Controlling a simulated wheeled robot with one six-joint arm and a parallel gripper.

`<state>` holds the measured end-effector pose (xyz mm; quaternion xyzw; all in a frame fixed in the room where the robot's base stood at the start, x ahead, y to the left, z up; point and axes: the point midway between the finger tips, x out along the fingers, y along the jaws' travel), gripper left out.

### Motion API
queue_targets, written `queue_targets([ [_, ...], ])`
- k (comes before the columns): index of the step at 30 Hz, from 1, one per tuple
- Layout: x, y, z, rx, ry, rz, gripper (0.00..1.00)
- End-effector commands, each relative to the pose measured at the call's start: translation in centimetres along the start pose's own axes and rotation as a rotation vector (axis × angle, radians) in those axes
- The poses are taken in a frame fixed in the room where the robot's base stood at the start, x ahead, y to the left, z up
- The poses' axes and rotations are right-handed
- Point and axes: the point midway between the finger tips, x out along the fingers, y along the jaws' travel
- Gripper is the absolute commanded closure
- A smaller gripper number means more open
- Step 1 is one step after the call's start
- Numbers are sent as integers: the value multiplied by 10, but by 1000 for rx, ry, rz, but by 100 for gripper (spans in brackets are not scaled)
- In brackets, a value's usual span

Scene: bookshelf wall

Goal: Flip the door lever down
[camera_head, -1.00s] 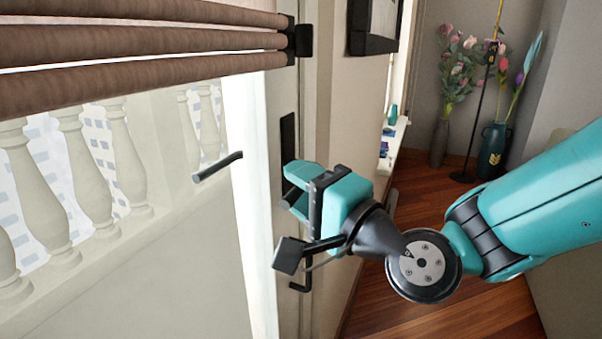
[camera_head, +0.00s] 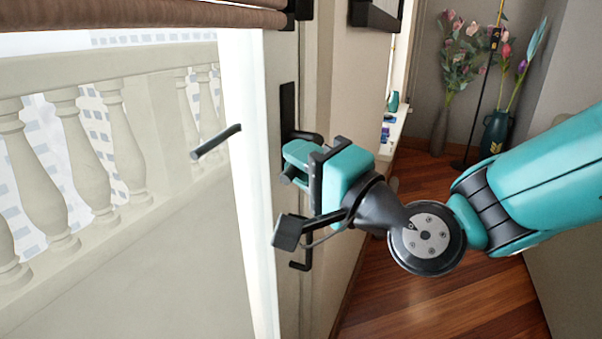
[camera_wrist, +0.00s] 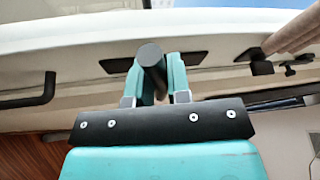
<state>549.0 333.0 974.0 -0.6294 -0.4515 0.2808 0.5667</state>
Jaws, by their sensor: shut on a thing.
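The door lever is a dark bar coming off a tall black plate (camera_head: 288,110) on the pale door edge. A short dark part of the lever (camera_head: 304,136) shows just above my gripper (camera_head: 291,163) in the head view. My gripper's teal fingers are closed around the lever. In the wrist view the round dark lever (camera_wrist: 151,58) sits between the two fingers (camera_wrist: 155,82), its end towards the camera. The fingers hide much of the lever in the head view, so its exact tilt is hard to tell.
A small black handle (camera_head: 304,262) lies below my gripper. Vases with flowers (camera_head: 495,132) stand at the back right on wooden floor.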

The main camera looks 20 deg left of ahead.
Motion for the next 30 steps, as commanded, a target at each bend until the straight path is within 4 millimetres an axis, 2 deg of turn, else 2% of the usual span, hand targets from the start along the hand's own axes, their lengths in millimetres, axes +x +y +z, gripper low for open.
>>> queue_targets([
  [1, -2, 11, 2, -30, 0, -19, 100],
  [12, -4, 34, 2, -287, -17, -130, 100],
  [21, -3, 44, -2, -460, -32, -202, 100],
  [30, -1, 45, -6, -551, -41, -239, 100],
])
